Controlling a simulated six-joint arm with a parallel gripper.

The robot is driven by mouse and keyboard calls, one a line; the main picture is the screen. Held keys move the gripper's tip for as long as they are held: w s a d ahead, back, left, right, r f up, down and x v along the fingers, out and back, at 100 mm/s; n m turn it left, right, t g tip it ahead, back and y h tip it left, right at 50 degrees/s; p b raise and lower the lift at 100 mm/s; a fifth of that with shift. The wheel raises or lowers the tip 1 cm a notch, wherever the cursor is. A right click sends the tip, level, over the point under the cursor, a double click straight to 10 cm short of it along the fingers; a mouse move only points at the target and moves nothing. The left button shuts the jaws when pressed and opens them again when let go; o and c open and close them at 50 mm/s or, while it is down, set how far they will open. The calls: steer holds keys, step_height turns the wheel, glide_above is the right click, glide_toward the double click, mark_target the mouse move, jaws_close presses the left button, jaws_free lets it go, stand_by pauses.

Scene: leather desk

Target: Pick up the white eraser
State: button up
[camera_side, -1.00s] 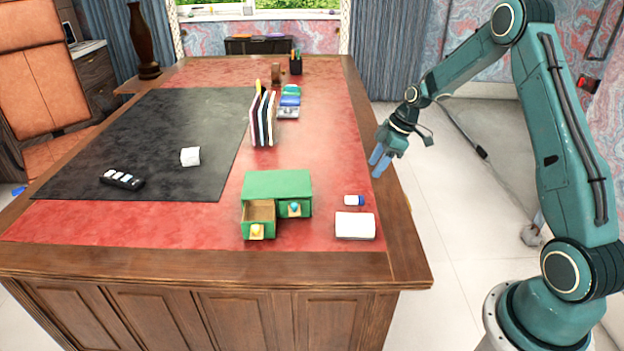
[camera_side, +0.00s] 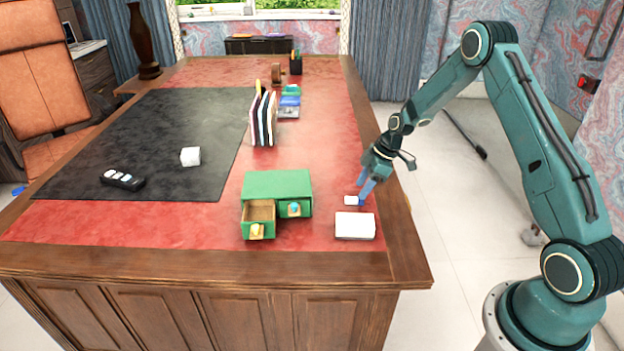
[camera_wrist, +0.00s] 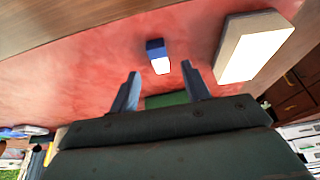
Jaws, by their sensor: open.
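The white eraser (camera_side: 350,200) with a blue sleeve lies on the red leather desktop, behind a larger white block. In the wrist view the eraser (camera_wrist: 161,65) shows its white end towards me, with the blue part beyond. My gripper (camera_side: 364,196) is open and empty, low over the desk's right side, at the eraser's right edge in the side view. In the wrist view my gripper's two fingertips (camera_wrist: 160,72) lie to either side of the eraser's line, with the eraser just beyond them. One finger partly hides the eraser's blue end in the side view. Contact cannot be told.
The white block (camera_side: 355,226) lies close in front of the eraser, near the right finger in the wrist view. A green drawer box (camera_side: 277,187) with an open drawer stands to the left. Upright books (camera_side: 263,120) stand further back. A white cube (camera_side: 190,157) sits on the black mat.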

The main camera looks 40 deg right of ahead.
mark_target(355, 198)
steer(key=shift+x, duration=1.9)
steer(key=shift+c, duration=0.2)
jaws_close()
